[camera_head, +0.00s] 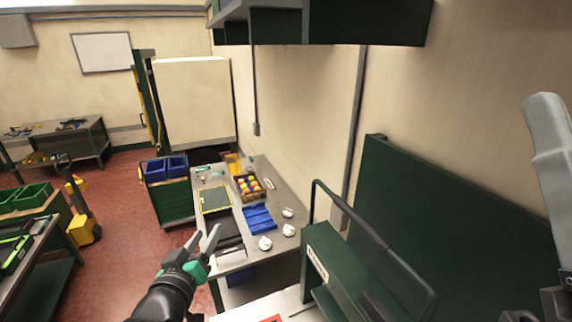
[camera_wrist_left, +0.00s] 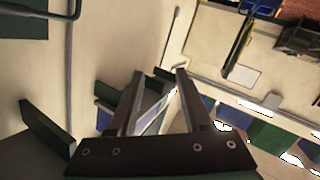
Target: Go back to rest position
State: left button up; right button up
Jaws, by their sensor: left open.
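My left gripper (camera_head: 204,240) is raised at the lower middle of the head view, in front of the near end of a grey workbench (camera_head: 226,262). Its two fingers are spread and nothing is between them. In the left wrist view its fingers (camera_wrist_left: 158,98) also stand apart and empty. On the bench a crate (camera_head: 237,192) holds several orange and yellow round things. My right gripper cannot be made out; a grey arm part of mine shows at the right edge of the head view.
A blue tray (camera_head: 258,217) and several white objects (camera_head: 265,243) lie on the bench. A green machine with a handle rail (camera_head: 340,262) stands right of it. A dark green cabinet (camera_head: 345,25) hangs overhead. Red floor (camera_head: 125,230) lies open to the left.

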pick_arm(q)
jog(key=s+r+m+t, duration=0.1)
jog(key=s+r+t, duration=0.3)
jog(key=r, duration=0.7)
jog(key=s+r+m+t, duration=0.1)
jog(key=s+r+t, duration=0.1)
jog(key=s+r, duration=0.65)
jog(key=s+r+m+t+h, duration=0.15)
jog(key=s+r+t, duration=0.35)
jog(key=s+r, duration=0.75)
notch_tip(320, 180, down, 36)
jog(key=w+m+b, duration=0.1)
jog(key=b, duration=3.4)
jog(key=shift+a+r+b, duration=0.2)
jog(key=shift+a+b, duration=0.05)
jog(key=shift+b, duration=0.1)
